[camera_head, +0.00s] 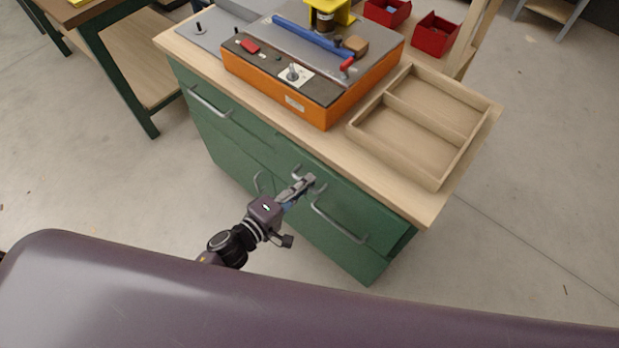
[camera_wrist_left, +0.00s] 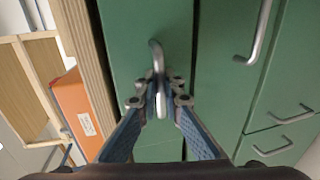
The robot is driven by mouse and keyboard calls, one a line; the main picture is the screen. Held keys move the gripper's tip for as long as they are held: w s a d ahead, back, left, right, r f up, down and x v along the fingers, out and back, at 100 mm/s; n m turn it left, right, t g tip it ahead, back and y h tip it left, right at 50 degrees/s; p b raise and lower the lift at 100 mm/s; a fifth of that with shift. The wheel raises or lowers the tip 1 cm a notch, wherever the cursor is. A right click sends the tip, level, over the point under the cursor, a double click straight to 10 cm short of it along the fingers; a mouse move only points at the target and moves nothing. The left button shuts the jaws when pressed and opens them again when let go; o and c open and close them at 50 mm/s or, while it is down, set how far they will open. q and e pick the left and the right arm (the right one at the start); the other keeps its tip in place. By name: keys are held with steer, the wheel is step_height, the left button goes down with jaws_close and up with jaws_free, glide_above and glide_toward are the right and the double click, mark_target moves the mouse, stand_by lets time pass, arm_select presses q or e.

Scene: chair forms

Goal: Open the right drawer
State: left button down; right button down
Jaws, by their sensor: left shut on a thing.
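The right drawer (camera_wrist_left: 128,38) is a green front just under the wooden worktop of a green cabinet. Its grey bar handle (camera_wrist_left: 156,52) lies between my left gripper's fingers (camera_wrist_left: 160,98) in the left wrist view. My left gripper (camera_head: 305,183) is shut on this handle and hides part of it in the head view. One end of the handle (camera_head: 297,171) shows beside the fingers. I cannot tell whether the drawer is slightly out of the cabinet. My right gripper is not in view.
Another handle (camera_head: 338,223) sits lower right of my gripper, and one (camera_head: 208,102) is on the left drawer. An orange machine (camera_head: 320,112) and a wooden tray (camera_head: 385,158) stand on the worktop (camera_head: 190,60). The floor right of the cabinet is clear.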

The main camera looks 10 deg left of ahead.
arm_select(q)
steer(key=f+p+v, duration=0.2)
steer(key=v, duration=0.7)
steer(key=f+p+v, duration=0.1)
steer(key=p+v, duration=0.2)
steer(key=v, duration=0.6)
steer(key=shift+s+a+f, duration=0.3)
steer(key=shift+s+a, duration=0.1)
steer(key=shift+s, duration=0.15)
steer(key=c, duration=2.3)
jaws_free()
steer(key=shift+c, duration=0.2)
steer(key=shift+s, duration=0.1)
steer(key=v, duration=1.1)
steer(key=shift+s+a, duration=0.3)
